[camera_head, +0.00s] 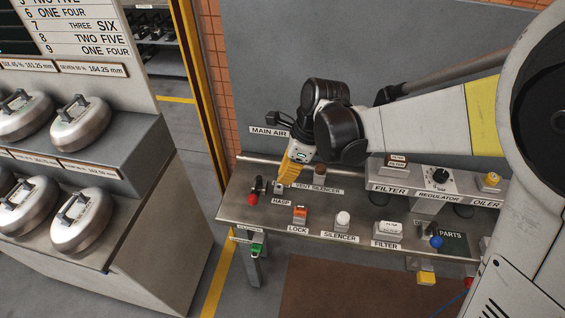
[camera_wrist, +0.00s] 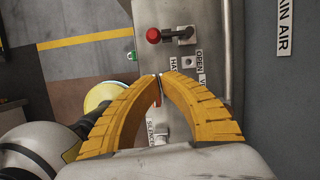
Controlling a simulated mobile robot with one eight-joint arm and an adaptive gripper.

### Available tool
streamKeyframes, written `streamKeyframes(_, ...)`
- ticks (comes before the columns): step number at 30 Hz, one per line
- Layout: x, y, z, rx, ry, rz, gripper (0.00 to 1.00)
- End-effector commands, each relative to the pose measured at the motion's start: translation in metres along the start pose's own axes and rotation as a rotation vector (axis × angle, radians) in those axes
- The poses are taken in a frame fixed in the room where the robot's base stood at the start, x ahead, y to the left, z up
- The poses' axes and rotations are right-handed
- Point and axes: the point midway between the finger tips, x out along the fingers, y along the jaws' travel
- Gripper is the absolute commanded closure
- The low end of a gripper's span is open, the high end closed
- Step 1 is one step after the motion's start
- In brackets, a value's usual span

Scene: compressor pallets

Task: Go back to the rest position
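My gripper (camera_head: 285,184) has yellow ribbed fingers and hangs over the left part of the workbench, by the hasp (camera_head: 279,187). In the wrist view my gripper (camera_wrist: 159,76) has its two fingertips meeting, with nothing seen between them. A valve with a red knob (camera_head: 252,199) stands just left of the gripper. It also shows ahead of the fingertips in the wrist view (camera_wrist: 154,35). My arm reaches in from the right and is bent at the wrist.
The workbench (camera_head: 232,212) carries an orange lock (camera_head: 300,214), a white silencer (camera_head: 343,219), a filter (camera_head: 388,230) and a blue-knobbed part (camera_head: 436,241). A filter-regulator-oiler row (camera_head: 430,177) stands behind. Kettle-shaped weights (camera_head: 80,122) stand on the left stepped rack. Floor between is clear.

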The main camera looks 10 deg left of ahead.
Motion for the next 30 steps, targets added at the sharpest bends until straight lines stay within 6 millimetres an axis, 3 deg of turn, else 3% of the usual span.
streamKeyframes(7, -0.005, 0.001, -0.002, -0.011, 0.001, -0.005, 1.0)
streamKeyframes(11, -0.029, 0.004, -0.017, -0.118, 0.011, -0.053, 1.0)
streamKeyframes(17, -0.098, 0.025, -0.07, -0.515, 0.109, -0.205, 1.0)
streamKeyframes(21, -0.137, 0.05, -0.11, -0.833, 0.243, -0.286, 1.0)
streamKeyframes(25, -0.162, 0.077, -0.146, -1.12, 0.403, -0.319, 1.0)
streamKeyframes(30, -0.176, 0.106, -0.181, -1.415, 0.596, -0.3, 1.0)
